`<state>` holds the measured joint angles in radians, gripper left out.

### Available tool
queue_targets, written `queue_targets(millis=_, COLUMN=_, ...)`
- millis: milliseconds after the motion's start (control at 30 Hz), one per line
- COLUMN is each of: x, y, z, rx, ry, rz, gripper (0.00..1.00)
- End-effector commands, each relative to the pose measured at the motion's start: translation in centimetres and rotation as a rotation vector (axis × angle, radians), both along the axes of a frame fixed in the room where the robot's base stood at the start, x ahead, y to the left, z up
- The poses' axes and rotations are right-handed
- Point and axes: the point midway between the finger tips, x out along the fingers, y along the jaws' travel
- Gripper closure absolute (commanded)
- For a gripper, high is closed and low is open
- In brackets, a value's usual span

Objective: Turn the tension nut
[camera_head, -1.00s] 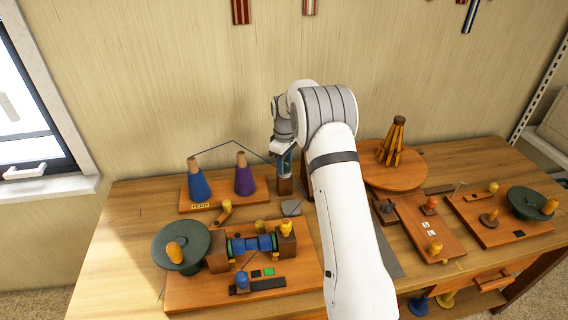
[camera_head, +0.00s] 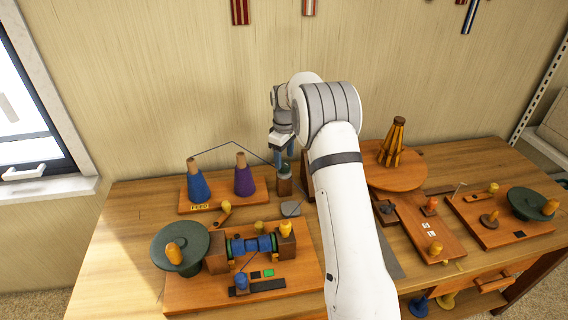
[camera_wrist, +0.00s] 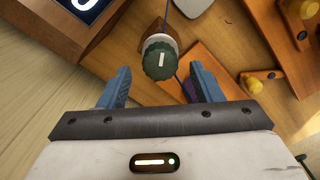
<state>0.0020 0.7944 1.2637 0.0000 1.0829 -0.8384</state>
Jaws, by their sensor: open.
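The tension nut is a dark green ribbed knob with a white line on its top, near the top middle of the wrist view (camera_wrist: 160,58). In the head view the nut (camera_head: 285,172) sits on a small wooden post (camera_head: 285,187) behind the roller board. My gripper (camera_wrist: 160,84) is open, its two blue fingers spread to the left and right of the nut's line, with nothing between them. In the head view my gripper (camera_head: 285,156) is just above the nut, pointing down; the nut is partly hidden by it.
A blue cone (camera_head: 198,187) and a purple cone (camera_head: 244,180) stand left of the post, with a dark thread running over toward it. A roller board with a green disc (camera_head: 160,246) is in front. A round wooden turntable (camera_head: 412,176) stands right, beyond my arm.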

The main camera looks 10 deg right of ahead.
Motion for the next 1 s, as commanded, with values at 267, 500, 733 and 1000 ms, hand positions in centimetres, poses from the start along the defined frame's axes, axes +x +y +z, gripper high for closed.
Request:
queue_targets(millis=267, x=0.0, y=0.0, z=3.9, rx=0.000, ry=-0.001, rz=0.000, gripper=0.41)
queue_targets(millis=500, x=0.0, y=0.0, z=4.4, rx=0.000, ry=0.000, rz=0.000, gripper=0.41)
queue_targets(millis=733, x=-0.3, y=0.0, z=5.0, rx=0.000, ry=-0.004, rz=-0.008, gripper=0.41)
queue_targets(millis=1000, x=-6.4, y=0.0, z=10.9, rx=0.003, ry=-0.050, rz=-0.153, gripper=0.41)
